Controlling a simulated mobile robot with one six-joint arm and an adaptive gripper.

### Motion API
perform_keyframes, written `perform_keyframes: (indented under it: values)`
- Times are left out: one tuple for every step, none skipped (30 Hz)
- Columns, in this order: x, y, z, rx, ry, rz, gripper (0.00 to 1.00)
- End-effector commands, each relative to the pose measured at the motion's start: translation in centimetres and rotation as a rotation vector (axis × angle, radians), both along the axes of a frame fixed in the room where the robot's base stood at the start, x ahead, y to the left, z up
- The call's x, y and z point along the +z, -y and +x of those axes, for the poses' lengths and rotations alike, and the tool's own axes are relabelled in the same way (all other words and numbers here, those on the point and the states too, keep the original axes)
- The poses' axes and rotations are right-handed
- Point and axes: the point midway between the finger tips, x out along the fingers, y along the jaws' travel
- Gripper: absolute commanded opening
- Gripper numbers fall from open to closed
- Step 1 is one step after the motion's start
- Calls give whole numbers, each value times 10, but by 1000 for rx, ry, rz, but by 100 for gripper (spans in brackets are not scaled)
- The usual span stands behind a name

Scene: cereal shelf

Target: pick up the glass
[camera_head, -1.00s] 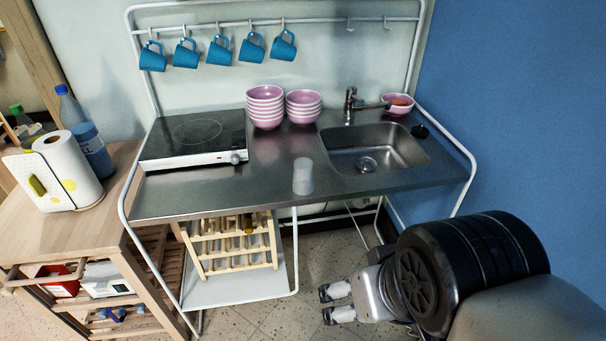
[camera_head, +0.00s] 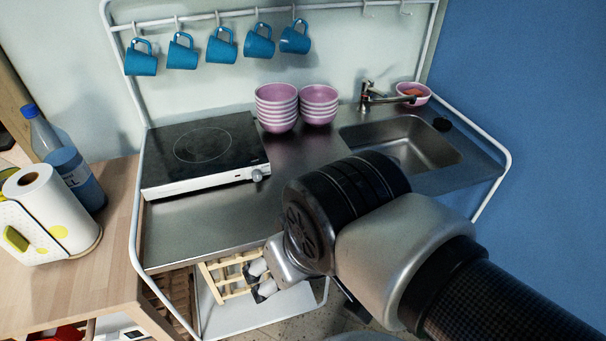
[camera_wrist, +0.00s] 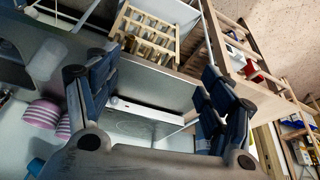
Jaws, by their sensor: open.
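The glass (camera_wrist: 45,60) shows as a pale translucent cylinder on the steel counter at the left of the wrist view, which looks upside down. In the head view it is hidden behind my arm. My gripper (camera_head: 260,279) is low at the counter's front edge in the head view, pointing left. In the wrist view my gripper (camera_wrist: 157,72) has its two fingers wide apart with nothing between them. The glass is outside the fingers, beyond the left one.
The hob (camera_head: 205,155), stacked pink bowls (camera_head: 277,108) and sink (camera_head: 405,145) are on the counter. Blue mugs (camera_head: 221,46) hang from a rail. A wooden rack (camera_head: 232,270) is below. A wooden cart (camera_head: 90,265) stands left. The counter before the hob is clear.

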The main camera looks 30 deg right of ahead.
Motion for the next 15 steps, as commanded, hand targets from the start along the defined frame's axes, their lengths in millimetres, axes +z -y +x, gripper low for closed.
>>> perform_keyframes:
  values:
    - [-2, 1, 1, -38, -44, 25, 74]
    - [-3, 1, 1, -57, -63, 42, 74]
    - [-4, 0, 2, -82, -87, 63, 74]
    - [-5, 0, 2, -102, -106, 80, 74]
    - [-6, 0, 3, -121, -126, 96, 74]
    - [-8, -1, 3, -150, -152, 120, 74]
    - [-9, -1, 4, -172, -173, 139, 74]
    - [-11, -1, 5, -196, -194, 159, 74]
    - [-12, -2, 6, -228, -222, 187, 74]
    - [-13, -2, 7, -255, -245, 209, 74]
    - [-14, -3, 8, -282, -269, 234, 74]
    - [-16, -3, 10, -322, -303, 268, 74]
    - [-17, -3, 11, -356, -330, 296, 74]
    - [-18, -3, 13, -392, -359, 329, 74]
    - [-19, -3, 16, -444, -401, 377, 74]
